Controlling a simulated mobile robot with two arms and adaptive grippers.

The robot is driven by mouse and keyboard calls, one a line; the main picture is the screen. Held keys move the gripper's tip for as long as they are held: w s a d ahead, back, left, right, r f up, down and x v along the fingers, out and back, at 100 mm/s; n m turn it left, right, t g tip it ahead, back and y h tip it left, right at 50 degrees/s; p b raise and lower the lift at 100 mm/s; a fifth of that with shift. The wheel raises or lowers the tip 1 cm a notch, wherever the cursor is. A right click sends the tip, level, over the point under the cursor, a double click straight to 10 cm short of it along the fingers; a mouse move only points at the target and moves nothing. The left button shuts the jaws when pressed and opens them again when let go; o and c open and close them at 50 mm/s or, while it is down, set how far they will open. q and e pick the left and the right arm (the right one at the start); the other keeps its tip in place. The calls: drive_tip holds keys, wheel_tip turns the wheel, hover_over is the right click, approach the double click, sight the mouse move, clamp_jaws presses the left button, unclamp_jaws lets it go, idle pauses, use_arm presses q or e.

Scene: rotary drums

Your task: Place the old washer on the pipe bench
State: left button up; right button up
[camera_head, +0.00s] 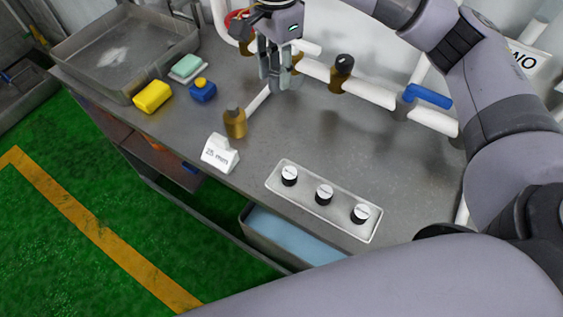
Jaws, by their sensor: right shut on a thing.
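The pipe bench (200,125) is a grey metal worktop running across the view, with white pipes along its back. My right gripper (279,86) points down over the back of the bench, close to the pipework. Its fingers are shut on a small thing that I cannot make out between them. I cannot pick out the old washer anywhere; the fingers may hide it. My left gripper is not in view.
A brass fitting (235,123) stands near a white "25 mm" block (220,153). A yellow sponge (152,96) and a blue item (203,90) lie left. A blue-handled valve (427,97) is right. The bench middle is clear.

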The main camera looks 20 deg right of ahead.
drive_tip(key=shift+w+a+r+m, duration=0.2)
drive_tip(key=shift+w+m, duration=0.25)
drive_tip(key=shift+m, duration=0.45)
drive_tip(key=f+m+p, duration=0.1)
drive_tip(key=f, duration=0.4)
drive_tip(key=f+m+p, duration=0.1)
drive_tip(key=f, duration=0.4)
drive_tip(key=w+f+m+p, duration=0.1)
drive_tip(key=f, duration=0.4)
drive_tip(key=shift+a, duration=0.2)
wheel_tip(320, 180, down, 4)
drive_tip(key=shift+f+p, duration=0.25)
drive_tip(key=shift+p, duration=0.65)
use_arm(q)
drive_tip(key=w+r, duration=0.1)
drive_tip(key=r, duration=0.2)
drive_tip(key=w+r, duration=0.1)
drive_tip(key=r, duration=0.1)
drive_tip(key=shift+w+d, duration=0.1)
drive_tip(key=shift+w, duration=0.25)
use_arm(e)
drive_tip(key=shift+f, duration=0.1)
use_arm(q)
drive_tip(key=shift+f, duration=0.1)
